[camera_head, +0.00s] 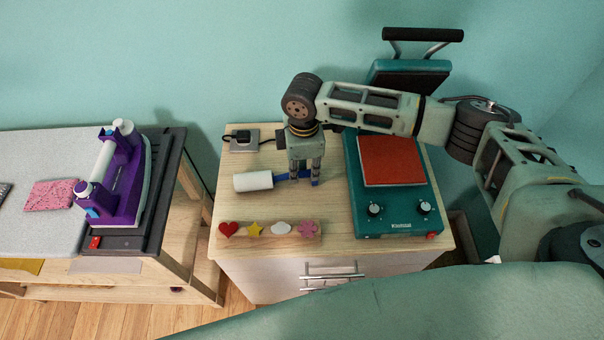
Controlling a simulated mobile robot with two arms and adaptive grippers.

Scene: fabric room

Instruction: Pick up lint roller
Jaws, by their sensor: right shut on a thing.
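The lint roller lies on the wooden cabinet top, with a white roll (253,181) pointing left and a blue handle (281,177) to the right. My right gripper (305,181) comes down from above and is shut on the blue handle, hiding part of it. I cannot tell whether the roller is lifted off the surface. My left gripper is not in view.
A teal heat press (400,208) with a red plate stands right of the gripper. A wooden strip (264,232) with several coloured shapes lies in front. A purple iron (117,180) rests on the ironing table (52,150) at left.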

